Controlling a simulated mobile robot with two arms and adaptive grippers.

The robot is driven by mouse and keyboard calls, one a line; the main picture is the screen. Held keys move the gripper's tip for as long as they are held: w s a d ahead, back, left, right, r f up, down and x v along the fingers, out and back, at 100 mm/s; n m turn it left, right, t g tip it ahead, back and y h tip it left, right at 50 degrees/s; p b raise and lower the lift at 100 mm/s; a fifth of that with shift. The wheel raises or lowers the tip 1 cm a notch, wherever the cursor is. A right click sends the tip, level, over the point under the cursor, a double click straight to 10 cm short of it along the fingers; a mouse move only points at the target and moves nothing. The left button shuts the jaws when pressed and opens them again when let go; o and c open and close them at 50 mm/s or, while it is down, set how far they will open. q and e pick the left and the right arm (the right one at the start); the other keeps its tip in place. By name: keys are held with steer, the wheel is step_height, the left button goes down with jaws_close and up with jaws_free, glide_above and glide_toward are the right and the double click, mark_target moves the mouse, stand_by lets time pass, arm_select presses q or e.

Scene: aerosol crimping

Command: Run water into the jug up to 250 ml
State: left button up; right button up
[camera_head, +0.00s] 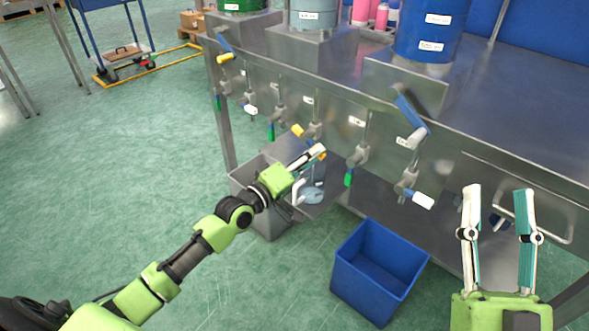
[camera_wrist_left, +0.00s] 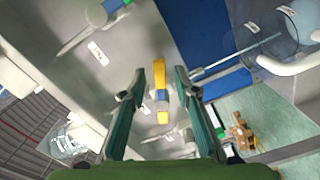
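The clear jug (camera_head: 312,194) with a white handle (camera_head: 298,190) stands on a low shelf below the row of taps, partly hidden by my left gripper. My left gripper (camera_head: 314,154) is at a yellow-handled tap (camera_head: 298,130) above the jug. In the left wrist view my left gripper (camera_wrist_left: 161,72) is open, with a yellow lever (camera_wrist_left: 160,92) with a blue band between its fingers; contact is not clear. The water level in the jug cannot be read. My right gripper (camera_head: 498,190) is open and empty in front of the bench at the right.
Several other taps with blue, green and white handles line the steel bench (camera_head: 520,110). A blue bin (camera_head: 377,270) and a grey bin (camera_head: 268,222) stand below. Labelled drums, including a blue drum (camera_head: 432,30), stand on top.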

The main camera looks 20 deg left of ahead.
arm_select(q)
steer(key=v, duration=0.9)
